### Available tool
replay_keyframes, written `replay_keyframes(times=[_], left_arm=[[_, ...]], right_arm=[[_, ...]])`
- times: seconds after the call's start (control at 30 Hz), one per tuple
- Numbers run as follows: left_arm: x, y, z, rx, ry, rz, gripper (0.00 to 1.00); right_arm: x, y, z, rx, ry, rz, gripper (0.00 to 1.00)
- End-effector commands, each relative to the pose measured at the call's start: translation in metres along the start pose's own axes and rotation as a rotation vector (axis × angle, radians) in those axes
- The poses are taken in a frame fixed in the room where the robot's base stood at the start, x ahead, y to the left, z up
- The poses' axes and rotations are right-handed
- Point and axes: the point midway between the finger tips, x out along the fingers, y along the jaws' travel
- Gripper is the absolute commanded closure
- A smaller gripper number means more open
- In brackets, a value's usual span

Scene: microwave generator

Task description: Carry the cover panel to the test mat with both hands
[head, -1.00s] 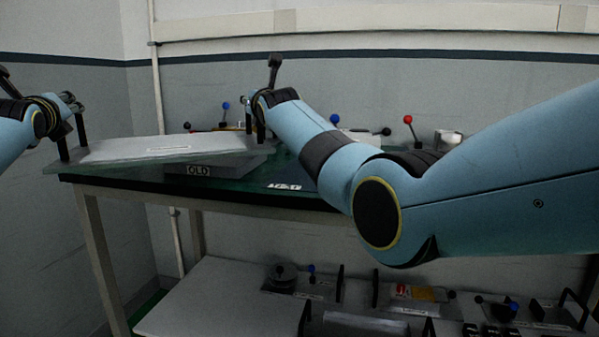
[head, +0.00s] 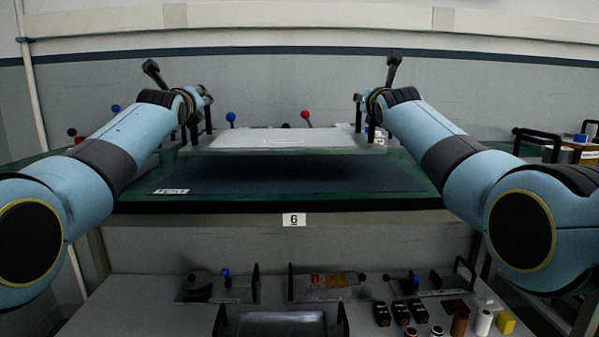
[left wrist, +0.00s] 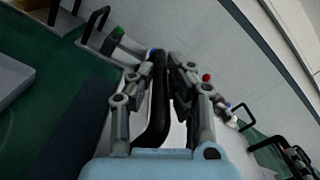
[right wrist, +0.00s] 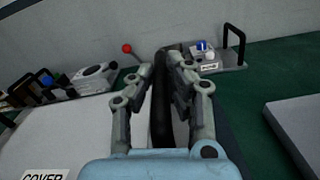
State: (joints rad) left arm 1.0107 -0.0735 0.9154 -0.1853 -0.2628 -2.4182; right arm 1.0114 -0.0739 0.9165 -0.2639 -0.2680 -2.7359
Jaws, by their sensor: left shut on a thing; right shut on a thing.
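The cover panel (head: 285,138) is a flat pale plate with a black upright handle at each end. In the head view it is level, at the far edge of the dark test mat (head: 290,180); I cannot tell how high it is. My left gripper (head: 197,110) is shut on the left handle, whose black bar (left wrist: 158,100) runs between the fingers. My right gripper (head: 366,110) is shut on the right handle, and its bar (right wrist: 160,110) shows likewise. The panel's "COVER" label (right wrist: 43,175) shows in the right wrist view. The mat's "TEST" label (head: 171,191) is uncovered.
Levers with a blue knob (head: 231,117) and a red knob (head: 305,114) stand behind the panel. Parts with black handles (head: 540,140) are on the right. A lower shelf (head: 140,290) holds several parts. The near part of the mat is clear.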

Motion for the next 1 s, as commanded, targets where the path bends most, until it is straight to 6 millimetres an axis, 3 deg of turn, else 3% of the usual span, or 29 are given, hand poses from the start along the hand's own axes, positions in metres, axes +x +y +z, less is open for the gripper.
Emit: replay_keyframes(times=[0.57, 1.0], left_arm=[[0.000, -0.001, 0.000, -0.001, -0.003, -0.003, 1.00], [0.001, 0.016, -0.026, -0.002, 0.008, 0.003, 1.00]], right_arm=[[0.000, 0.002, 0.000, 0.002, -0.003, 0.003, 1.00], [0.001, -0.004, -0.031, 0.002, 0.009, 0.000, 1.00]])
